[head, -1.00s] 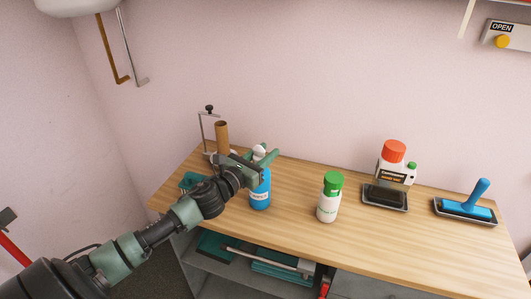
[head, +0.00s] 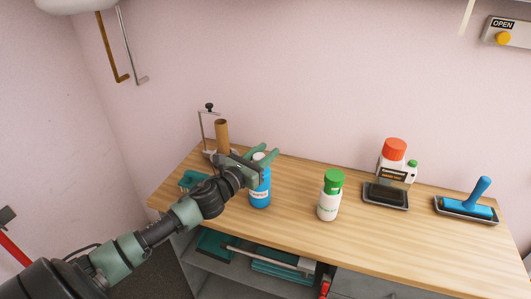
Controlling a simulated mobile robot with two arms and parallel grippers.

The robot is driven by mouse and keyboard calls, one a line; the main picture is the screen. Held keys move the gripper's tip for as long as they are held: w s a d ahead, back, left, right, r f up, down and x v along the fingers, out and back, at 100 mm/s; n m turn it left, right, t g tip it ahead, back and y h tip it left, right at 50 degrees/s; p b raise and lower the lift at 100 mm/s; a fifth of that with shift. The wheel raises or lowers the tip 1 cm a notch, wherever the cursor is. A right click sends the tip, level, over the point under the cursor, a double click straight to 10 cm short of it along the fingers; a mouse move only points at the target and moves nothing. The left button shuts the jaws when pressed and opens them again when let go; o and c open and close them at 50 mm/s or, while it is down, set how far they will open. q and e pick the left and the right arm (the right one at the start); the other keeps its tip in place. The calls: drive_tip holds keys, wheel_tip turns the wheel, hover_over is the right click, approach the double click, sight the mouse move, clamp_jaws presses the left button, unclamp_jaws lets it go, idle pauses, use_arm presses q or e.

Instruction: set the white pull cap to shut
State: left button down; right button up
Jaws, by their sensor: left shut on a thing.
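The white pull cap (head: 258,156) tops a blue bottle (head: 261,195) that stands upright on the wooden bench. My left gripper (head: 264,158) reaches in from the left and is shut on the cap, with its green fingers on either side of it. The gripper hides much of the cap and the bottle's neck, so I cannot see how far the cap is pulled out. My right gripper is not in view.
A white bottle with a green cap (head: 329,205) stands right of the blue one. Farther right are a red-capped container (head: 394,152), a black tray (head: 385,196) and a blue-handled roller (head: 478,195). A brown tube (head: 222,135) stands behind my gripper.

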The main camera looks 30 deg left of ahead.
use_arm(q)
drive_tip(key=shift+f, duration=0.8)
drive_tip(key=shift+r, duration=0.1)
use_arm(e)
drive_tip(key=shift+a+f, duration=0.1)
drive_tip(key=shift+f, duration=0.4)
use_arm(q)
drive_tip(key=c, duration=1)
unclamp_jaws()
drive_tip(key=s, duration=0.2)
drive_tip(key=s+b, duration=0.1)
drive_tip(key=s, duration=0.1)
drive_tip(key=s+b, duration=0.1)
drive_tip(key=s, duration=0.1)
drive_tip(key=shift+s+a+f, duration=0.15)
drive_tip(key=shift+a+f, duration=0.05)
drive_tip(key=shift+a, duration=0.05)
drive_tip(key=shift+s+r, duration=0.15)
drive_tip(key=shift+s, duration=0.6)
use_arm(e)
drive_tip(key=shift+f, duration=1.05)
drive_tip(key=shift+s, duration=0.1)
